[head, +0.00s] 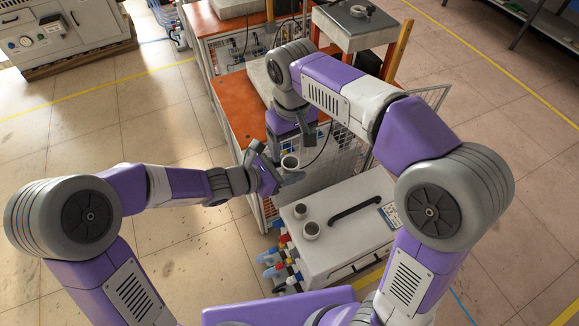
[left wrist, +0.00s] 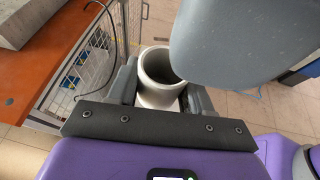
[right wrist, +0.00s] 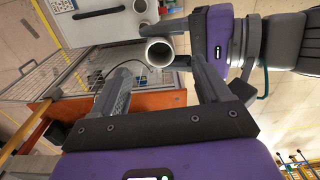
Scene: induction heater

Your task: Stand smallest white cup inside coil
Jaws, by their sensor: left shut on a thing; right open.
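My left gripper (head: 282,172) is shut on a white cup (head: 289,163), held in the air beyond the white box. The cup also shows in the left wrist view (left wrist: 156,80), its dark hollow mouth visible between the fingers. My right gripper (head: 297,135) is open and empty, close to the held cup; in the right wrist view (right wrist: 160,85) the cup (right wrist: 160,52) appears beyond its fingertips. Two more white cups, one (head: 300,211) and another (head: 311,230), stand on the white box. I cannot make out the coil clearly.
The white box (head: 345,245) has a black handle (head: 354,207) and coloured fittings at its left side. An orange-topped bench (head: 235,95) with a wire mesh side stands beyond. Floor at left is open.

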